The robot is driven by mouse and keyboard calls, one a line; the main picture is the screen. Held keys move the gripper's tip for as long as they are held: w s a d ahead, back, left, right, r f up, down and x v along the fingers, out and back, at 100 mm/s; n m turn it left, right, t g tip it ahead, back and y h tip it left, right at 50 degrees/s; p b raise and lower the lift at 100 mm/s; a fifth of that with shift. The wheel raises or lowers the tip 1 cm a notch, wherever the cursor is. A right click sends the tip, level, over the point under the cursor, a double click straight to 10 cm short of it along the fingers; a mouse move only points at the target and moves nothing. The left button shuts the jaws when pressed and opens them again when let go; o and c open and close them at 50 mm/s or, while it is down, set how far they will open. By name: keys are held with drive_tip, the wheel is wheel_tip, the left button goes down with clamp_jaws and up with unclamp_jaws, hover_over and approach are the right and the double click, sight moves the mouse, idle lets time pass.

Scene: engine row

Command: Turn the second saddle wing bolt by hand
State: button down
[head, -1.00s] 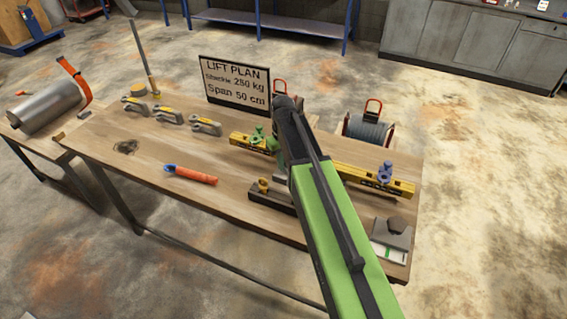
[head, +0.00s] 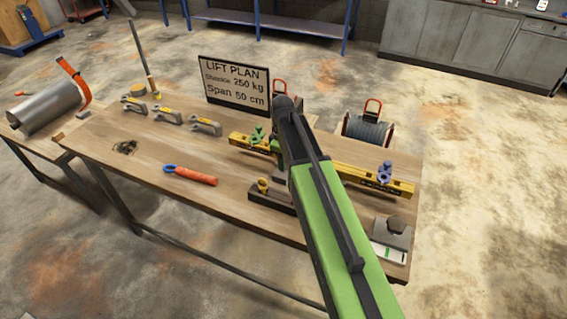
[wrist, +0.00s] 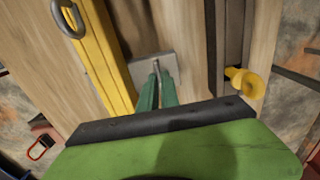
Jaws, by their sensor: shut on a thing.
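The yellow beam (head: 351,180) lies across the right half of the wooden table. A green saddle piece (head: 258,137) sits near its left end and a blue one (head: 385,173) near its right end. My gripper (wrist: 155,80) points down beside the beam, its two green fingers nearly together. They are shut on a thin grey piece, seemingly a wing bolt, over a grey plate (wrist: 140,70); the fingers hide most of it. The yellow beam also shows at the left of the wrist view (wrist: 97,55).
A yellow eye-shaped bolt (wrist: 247,82) stands on a dark bar to the right. An orange-handled tool (head: 195,176), several shackles (head: 168,117) and the lift plan sign (head: 235,84) are on the table. A grey block (head: 393,234) lies at the front right corner.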

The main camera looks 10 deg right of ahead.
drive_tip(key=shift+s, duration=0.1)
drive_tip(key=c, duration=1.6)
unclamp_jaws()
drive_tip(key=shift+r, duration=0.1)
wheel_tip(320, 180, up, 17)
drive_tip(key=p, duration=1.7)
drive_tip(key=shift+r, duration=0.1)
